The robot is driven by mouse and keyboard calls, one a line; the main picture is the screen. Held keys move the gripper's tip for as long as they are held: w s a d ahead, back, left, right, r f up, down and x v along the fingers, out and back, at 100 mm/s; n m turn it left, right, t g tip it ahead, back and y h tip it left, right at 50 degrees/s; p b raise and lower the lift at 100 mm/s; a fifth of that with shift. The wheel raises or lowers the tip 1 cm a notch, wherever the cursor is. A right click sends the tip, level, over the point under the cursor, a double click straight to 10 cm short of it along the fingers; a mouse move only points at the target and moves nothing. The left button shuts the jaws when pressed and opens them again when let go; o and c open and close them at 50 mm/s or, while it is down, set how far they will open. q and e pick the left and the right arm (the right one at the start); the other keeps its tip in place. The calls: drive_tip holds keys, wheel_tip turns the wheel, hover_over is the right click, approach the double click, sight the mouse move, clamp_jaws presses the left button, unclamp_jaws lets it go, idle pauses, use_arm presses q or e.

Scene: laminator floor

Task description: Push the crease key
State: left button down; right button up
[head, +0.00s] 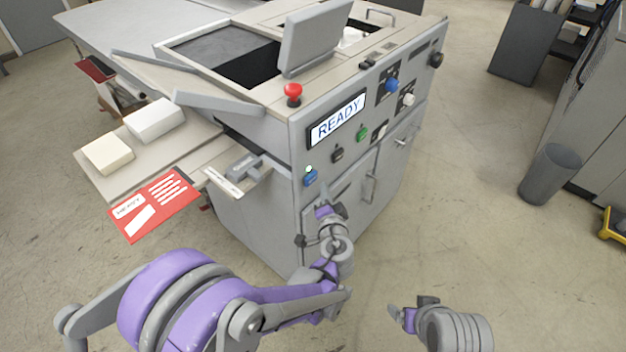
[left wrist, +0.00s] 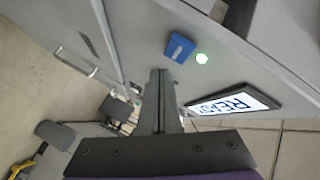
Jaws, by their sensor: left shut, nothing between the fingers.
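A blue key (head: 310,177) sits at the lower left of the laminator's front panel, with a small lit lamp (head: 309,168) just above it. No label on it is readable, so I cannot confirm that it is the crease key. It also shows in the left wrist view (left wrist: 179,48), beyond my fingertips, with the lamp (left wrist: 201,58) beside it. My left gripper (head: 323,192) is shut and empty, just below and right of the blue key in the head view. A gap shows between them. My right gripper (head: 394,311) is low over the floor; its finger opening is unclear.
The display (head: 338,119) reads READY. A black key (head: 337,154), a green key (head: 361,132) and a blue knob (head: 391,85) are on the same panel. A red mushroom button (head: 293,91) stands on top. A tray (head: 237,180) juts out left of the blue key.

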use_arm(q)
drive_tip(key=s+d, duration=0.1)
drive_tip(key=d, duration=0.1)
drive_tip(key=s+d, duration=0.1)
drive_tip(key=shift+s+d, duration=0.35)
drive_tip(key=shift+s, duration=0.05)
